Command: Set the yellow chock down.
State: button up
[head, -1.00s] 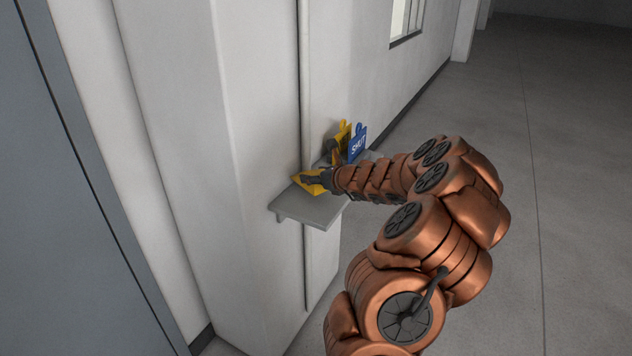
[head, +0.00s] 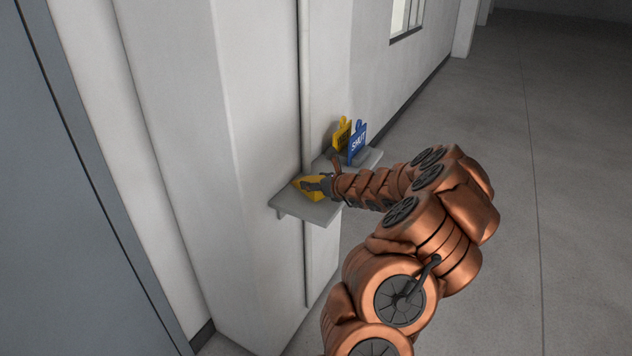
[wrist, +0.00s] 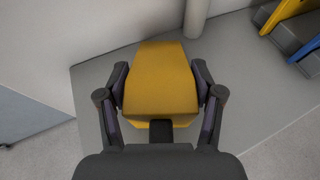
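The yellow chock (wrist: 160,80) is between the two fingers of my gripper (wrist: 160,88) in the wrist view. The fingers lie against or very close to its two sides. In the head view the chock (head: 309,188) is at the grey shelf (head: 308,212) on the wall, partly hidden by my gripper (head: 318,186). The shelf (wrist: 95,85) lies below the chock in the wrist view. I cannot tell whether the chock's underside touches the shelf.
A pale vertical pipe (wrist: 196,18) is behind the chock. The shelf is bare at its near end.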

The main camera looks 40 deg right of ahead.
jog(key=o, duration=0.3)
jog(key=shift+s+r, duration=0.1)
jog(key=shift+r, duration=0.05)
jog(key=b+v, duration=0.1)
jog(key=v, duration=1)
jog(key=shift+s+r, duration=0.15)
jog(key=shift+s, duration=0.2)
jog(key=shift+a, duration=0.1)
